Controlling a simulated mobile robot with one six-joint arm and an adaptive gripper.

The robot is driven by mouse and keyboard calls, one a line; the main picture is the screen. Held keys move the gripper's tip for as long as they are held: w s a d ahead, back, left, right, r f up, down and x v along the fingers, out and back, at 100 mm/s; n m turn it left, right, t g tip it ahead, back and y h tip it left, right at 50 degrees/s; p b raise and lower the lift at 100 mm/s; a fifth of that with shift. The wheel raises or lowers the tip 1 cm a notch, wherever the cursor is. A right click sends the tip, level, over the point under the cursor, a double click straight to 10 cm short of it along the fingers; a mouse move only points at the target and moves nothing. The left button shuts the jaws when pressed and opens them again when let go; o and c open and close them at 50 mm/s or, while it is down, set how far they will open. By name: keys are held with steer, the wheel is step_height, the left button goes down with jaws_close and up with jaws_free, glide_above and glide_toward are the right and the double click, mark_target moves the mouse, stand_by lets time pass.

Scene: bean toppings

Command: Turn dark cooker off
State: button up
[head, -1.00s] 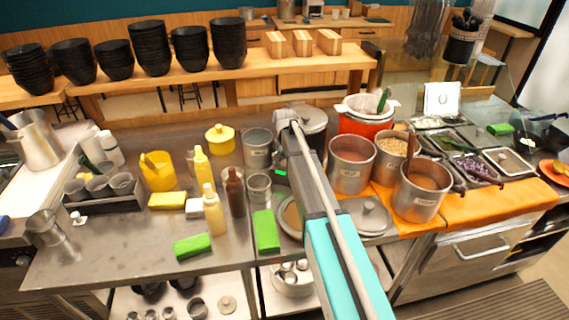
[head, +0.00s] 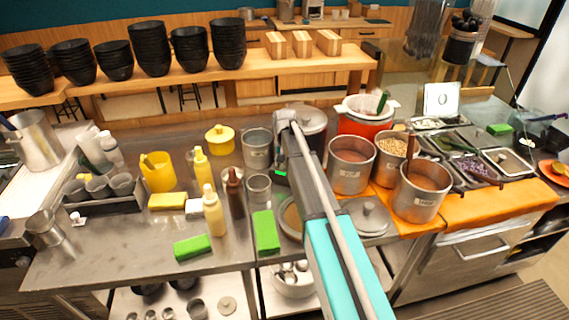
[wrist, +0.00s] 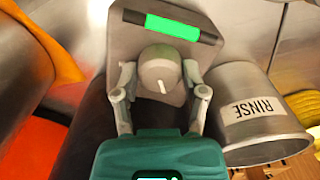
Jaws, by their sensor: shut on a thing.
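The dark cooker (head: 312,122) stands at the back of the steel counter, partly hidden by my arm. In the wrist view its grey control panel (wrist: 205,68) carries a lit green bar (wrist: 172,27) and a round grey knob (wrist: 160,68) with a white mark. My gripper (wrist: 160,84) has one finger on each side of the knob and is shut on it. The green bar also shows small in the head view, but my fingers there are hard to make out.
A metal RINSE pot (wrist: 255,110) stands close beside my gripper. A red cooker (head: 365,120) and several steel pots are to the right. Sauce bottles (head: 213,212) and green sponges (head: 266,231) lie nearer the front.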

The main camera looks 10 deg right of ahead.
steer(key=n, duration=0.3)
steer(key=shift+n, duration=2.4)
steer(key=o, duration=1.2)
steer(key=shift+c, duration=0.2)
steer(key=shift+m, duration=0.4)
